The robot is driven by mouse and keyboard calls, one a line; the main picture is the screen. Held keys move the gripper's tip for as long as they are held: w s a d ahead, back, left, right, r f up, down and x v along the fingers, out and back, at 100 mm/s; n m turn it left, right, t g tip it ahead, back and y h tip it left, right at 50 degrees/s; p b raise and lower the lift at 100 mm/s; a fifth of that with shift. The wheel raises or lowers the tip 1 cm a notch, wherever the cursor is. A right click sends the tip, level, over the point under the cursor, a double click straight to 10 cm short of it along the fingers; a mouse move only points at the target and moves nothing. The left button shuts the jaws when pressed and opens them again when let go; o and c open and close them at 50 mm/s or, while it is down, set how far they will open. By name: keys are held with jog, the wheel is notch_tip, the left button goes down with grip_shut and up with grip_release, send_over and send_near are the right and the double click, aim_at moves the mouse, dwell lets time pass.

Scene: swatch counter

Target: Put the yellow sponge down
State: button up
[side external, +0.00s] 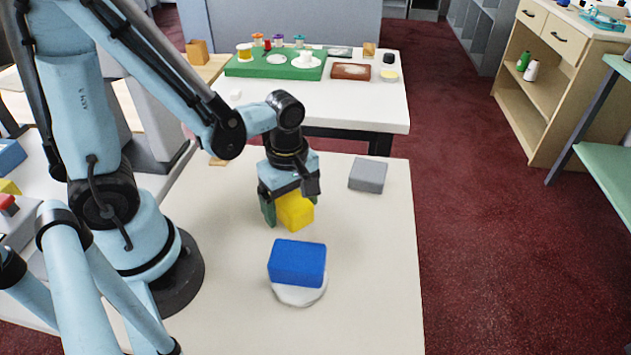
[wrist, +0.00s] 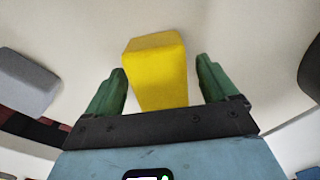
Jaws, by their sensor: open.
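The yellow sponge (side external: 295,211) is a block at the middle of the white table, below my gripper (side external: 287,207). In the wrist view the sponge (wrist: 157,72) sits between the two green fingers of my gripper (wrist: 162,80), with a gap showing on each side. My gripper is open around the sponge and does not clasp it. The sponge appears to rest on the table, though its underside is hard to see in the side view.
A blue block (side external: 297,262) lies on a round white dish (side external: 300,293) in front of the sponge. A grey block (side external: 368,174) lies to the right and behind. The white table (side external: 375,250) is clear at the right front. A second table (side external: 392,112) with a green tray (side external: 240,70) stands behind.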

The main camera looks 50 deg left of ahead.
aim_at(291, 198)
jog(key=w+a+r+m+t, duration=0.1)
jog(key=w+r+m+t, duration=0.2)
jog(key=r+m+t, duration=0.4)
notch_tip(291, 198, up, 6)
jog(key=m, duration=1.1)
jog(key=shift+a+r, duration=0.15)
jog(key=shift+a, duration=0.2)
